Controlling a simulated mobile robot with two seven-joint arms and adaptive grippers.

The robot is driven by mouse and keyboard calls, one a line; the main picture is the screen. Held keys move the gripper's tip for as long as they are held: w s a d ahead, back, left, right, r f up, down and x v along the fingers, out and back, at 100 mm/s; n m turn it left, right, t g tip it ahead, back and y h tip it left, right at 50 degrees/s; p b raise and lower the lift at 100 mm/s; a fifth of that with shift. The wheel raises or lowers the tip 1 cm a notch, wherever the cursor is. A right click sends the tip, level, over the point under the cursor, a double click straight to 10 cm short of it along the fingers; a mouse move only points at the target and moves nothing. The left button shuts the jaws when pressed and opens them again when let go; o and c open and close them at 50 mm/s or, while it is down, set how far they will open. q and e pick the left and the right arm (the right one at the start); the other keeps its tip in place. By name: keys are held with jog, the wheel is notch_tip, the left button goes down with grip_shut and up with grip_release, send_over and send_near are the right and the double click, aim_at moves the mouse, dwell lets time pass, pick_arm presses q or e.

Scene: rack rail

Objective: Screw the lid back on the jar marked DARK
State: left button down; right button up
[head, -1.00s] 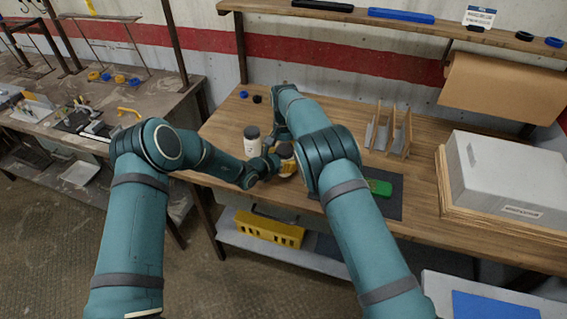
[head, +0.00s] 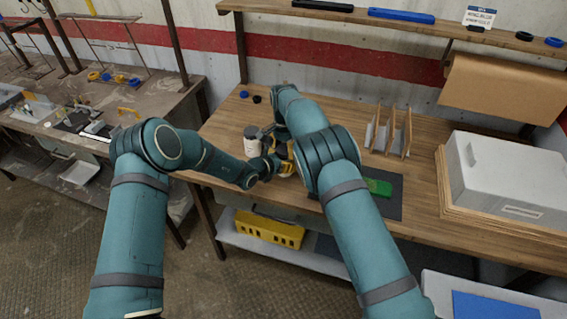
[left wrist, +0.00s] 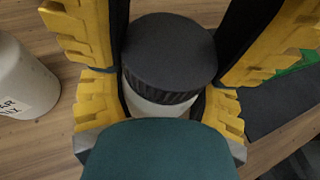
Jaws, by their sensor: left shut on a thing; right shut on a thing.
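A jar with a dark ribbed lid (left wrist: 168,50) stands between my two grippers on the wooden bench; its white body (left wrist: 158,106) shows below the lid in the left wrist view. My left gripper (left wrist: 160,112), with yellow fingers, is shut on the jar's body from the near side. My right gripper (left wrist: 172,38) reaches in from the far side and is shut on the lid. The lid sits over the jar's mouth; I cannot tell if its thread is engaged. The jar's label is hidden. In the head view the grippers (head: 280,160) mostly cover the jar.
A second white jar (head: 251,147) with a dark top stands just left of my grippers; it also shows in the left wrist view (left wrist: 20,80), its label cut off. A green object (head: 379,187) lies on a dark mat (head: 392,206) to the right. A wooden rack (head: 390,135) stands behind.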

pick_arm(q)
jog(key=shift+f, duration=0.1)
pick_arm(e)
jog(key=o, duration=1.3)
notch_tip(320, 180, up, 12)
jog(key=shift+s, duration=0.1)
pick_arm(q)
grip_release()
